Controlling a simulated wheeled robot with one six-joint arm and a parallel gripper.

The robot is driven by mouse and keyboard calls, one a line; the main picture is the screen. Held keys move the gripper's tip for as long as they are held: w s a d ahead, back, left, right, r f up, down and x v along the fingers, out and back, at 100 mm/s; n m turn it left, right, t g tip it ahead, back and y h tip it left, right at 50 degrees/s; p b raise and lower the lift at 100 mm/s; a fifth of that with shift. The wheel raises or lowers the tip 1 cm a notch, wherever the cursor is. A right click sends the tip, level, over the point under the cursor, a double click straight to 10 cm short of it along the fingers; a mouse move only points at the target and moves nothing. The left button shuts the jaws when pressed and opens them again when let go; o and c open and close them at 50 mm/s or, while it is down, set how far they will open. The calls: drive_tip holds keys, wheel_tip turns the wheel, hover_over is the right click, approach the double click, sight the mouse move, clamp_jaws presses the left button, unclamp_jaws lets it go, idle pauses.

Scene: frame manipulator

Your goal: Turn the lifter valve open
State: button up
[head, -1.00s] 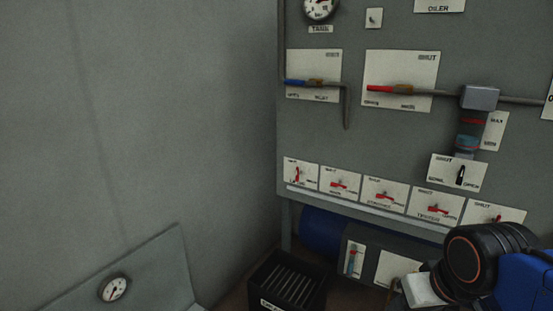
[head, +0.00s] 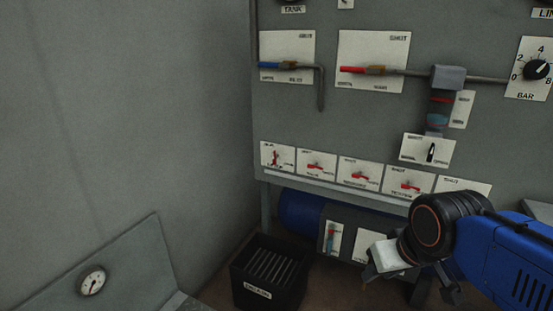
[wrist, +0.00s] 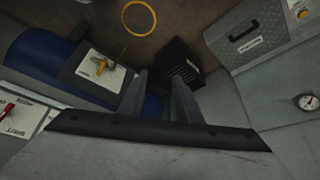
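A row of small white plates with red handles runs along the lower panel in the head view; I cannot read which one is the lifter valve. The leftmost red handle (head: 275,157) stands upright, and other red handles (head: 316,167) lie roughly level. My arm partly covers the right end of the row. My gripper (wrist: 161,76) shows two separated fingers with nothing between them in the wrist view. It points down toward the floor area, below and in front of the panel, touching no handle. In the head view its fingers are partly hidden by my wrist.
Above the row are a blue-handled pipe valve (head: 270,66), a red-handled one (head: 353,70) and a black selector (head: 431,152). A blue tank (head: 300,211) and black crate (head: 255,300) sit below. A gauge (head: 92,281) is at lower left. A yellow ring (wrist: 139,18) shows on the floor.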

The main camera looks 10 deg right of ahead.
drive_tip(key=w+a+r+t+y, duration=0.1)
drive_tip(key=w+a+t, duration=0.3)
drive_tip(key=w, duration=1)
drive_tip(key=w+a+r+t+y, duration=0.15)
drive_tip(key=w+a, duration=0.35)
drive_tip(key=w, duration=0.8)
drive_tip(key=t+h, duration=0.3)
drive_tip(key=t, duration=0.4)
approach(275, 156)
drive_tip(key=w, duration=0.9)
drive_tip(key=shift+f, duration=0.2)
clamp_jaws()
